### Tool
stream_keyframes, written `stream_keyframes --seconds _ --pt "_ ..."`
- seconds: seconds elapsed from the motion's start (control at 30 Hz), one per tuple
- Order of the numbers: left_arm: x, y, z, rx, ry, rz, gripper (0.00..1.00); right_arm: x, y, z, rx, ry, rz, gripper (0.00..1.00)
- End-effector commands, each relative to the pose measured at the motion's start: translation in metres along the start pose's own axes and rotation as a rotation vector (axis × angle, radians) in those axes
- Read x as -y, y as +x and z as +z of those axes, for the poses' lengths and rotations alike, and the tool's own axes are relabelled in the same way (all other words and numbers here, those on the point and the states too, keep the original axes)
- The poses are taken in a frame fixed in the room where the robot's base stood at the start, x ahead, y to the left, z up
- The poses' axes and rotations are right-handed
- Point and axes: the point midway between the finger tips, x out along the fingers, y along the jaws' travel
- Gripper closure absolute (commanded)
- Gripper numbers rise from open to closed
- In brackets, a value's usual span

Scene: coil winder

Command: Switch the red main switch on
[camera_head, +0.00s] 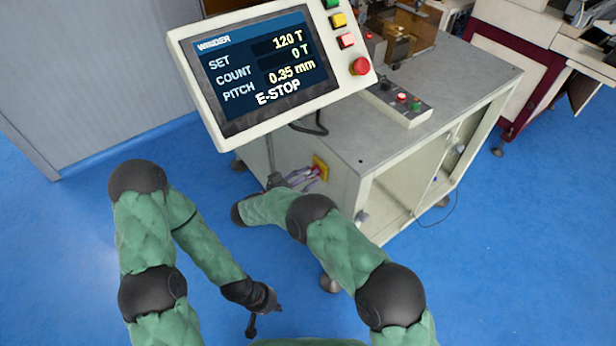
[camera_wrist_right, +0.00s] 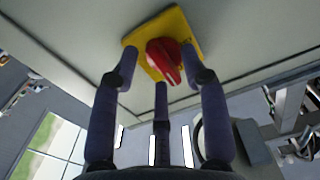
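The red main switch (camera_wrist_right: 165,62) is a knob on a yellow square plate (camera_wrist_right: 187,28), on the side of the winder cabinet. In the head view, the yellow plate (camera_head: 320,163) shows beside my gripper, and the knob is partly covered. My right gripper (camera_head: 305,179) is at the switch. In the wrist view, its fingers (camera_wrist_right: 162,80) are spread open, with the knob ahead of and between the tips. No clear contact shows. The knob's ridge looks slanted in this view. My left gripper (camera_head: 264,312) is low over the floor, away from the cabinet, with its fingers apart and empty.
The control panel (camera_head: 186,70) overhangs the cabinet top; its screen reads E-STOP. It carries a red mushroom button (camera_head: 360,66) and coloured buttons. A small button box (camera_head: 398,101) sits on the cabinet top (camera_head: 455,75). Blue floor (camera_head: 70,260) is free at the left.

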Motion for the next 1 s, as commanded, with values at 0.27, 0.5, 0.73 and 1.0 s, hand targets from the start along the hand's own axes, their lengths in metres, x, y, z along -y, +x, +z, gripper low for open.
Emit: stream_keyframes --seconds 0.27,0.5,0.73,1.0 --pt "0.0 0.0 0.0 0.0 0.0 0.0 1.0 0.001 -0.013 -0.001 -0.001 0.002 -0.003 0.55" --pt "0.0 0.0 0.0 0.0 0.0 0.0 1.0 0.001 -0.051 0.0 -0.001 0.001 -0.003 0.55" --pt "0.0 0.0 0.0 0.0 0.0 0.0 1.0 0.0 -0.072 0.0 -0.001 0.0 -0.001 0.55" --pt "0.0 0.0 0.0 0.0 0.0 0.0 1.0 0.0 -0.075 0.0 0.0 0.0 0.0 0.55"
